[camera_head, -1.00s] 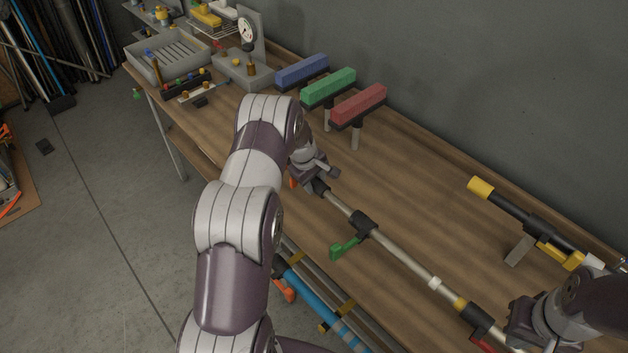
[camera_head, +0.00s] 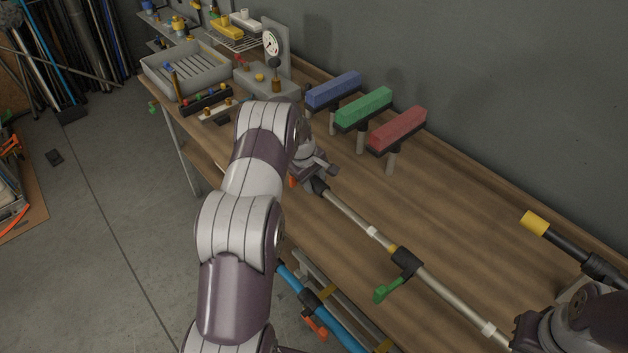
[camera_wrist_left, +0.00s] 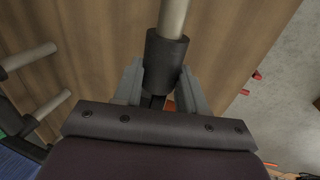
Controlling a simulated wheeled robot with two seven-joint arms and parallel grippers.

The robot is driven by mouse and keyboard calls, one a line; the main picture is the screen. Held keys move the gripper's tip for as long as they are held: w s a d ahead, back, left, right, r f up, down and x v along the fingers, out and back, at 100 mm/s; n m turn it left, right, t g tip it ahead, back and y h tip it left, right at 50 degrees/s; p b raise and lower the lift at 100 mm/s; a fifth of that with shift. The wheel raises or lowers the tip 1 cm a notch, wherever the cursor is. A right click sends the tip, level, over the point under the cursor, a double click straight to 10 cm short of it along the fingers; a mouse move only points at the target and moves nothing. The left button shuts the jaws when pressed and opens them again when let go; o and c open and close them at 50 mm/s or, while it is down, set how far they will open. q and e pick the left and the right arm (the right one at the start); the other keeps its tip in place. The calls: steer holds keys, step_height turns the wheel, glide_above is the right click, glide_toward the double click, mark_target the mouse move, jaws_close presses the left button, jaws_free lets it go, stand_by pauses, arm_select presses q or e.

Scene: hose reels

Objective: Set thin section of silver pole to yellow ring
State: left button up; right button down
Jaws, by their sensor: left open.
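The silver pole lies diagonally above or on the table. Its thin section (camera_head: 347,211) carries a white ring (camera_head: 372,232) and a yellow ring (camera_head: 394,249). The yellow ring sits right at the black clamp (camera_head: 406,262) with the green lever (camera_head: 388,289). The thicker section (camera_head: 450,296) runs on to the lower right with another white band. My left gripper (camera_head: 316,182) is at the pole's black end grip; in the left wrist view its open fingers (camera_wrist_left: 162,78) stand either side of the grip (camera_wrist_left: 165,62). My right gripper (camera_head: 524,330) is at the pole's other end, its fingers mostly hidden.
Blue, green and red padded stands (camera_head: 398,129) line the back of the table (camera_head: 455,215). A grey tray (camera_head: 187,72) and gauge block (camera_head: 270,85) stand at the far left. A black pole with a yellow end (camera_head: 534,223) lies at right. A blue pole (camera_head: 335,315) is below the table edge.

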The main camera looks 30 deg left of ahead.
arm_select(q)
steer(key=o, duration=0.4)
steer(key=shift+a, duration=0.1)
steer(key=shift+o, duration=0.2)
steer(key=shift+a, duration=0.1)
steer(key=shift+r, duration=0.25)
steer(key=b+v, duration=0.2)
steer(key=v, duration=1)
steer(key=shift+r+b, duration=0.15)
steer(key=shift+b, duration=0.25)
steer(key=shift+s, duration=0.1)
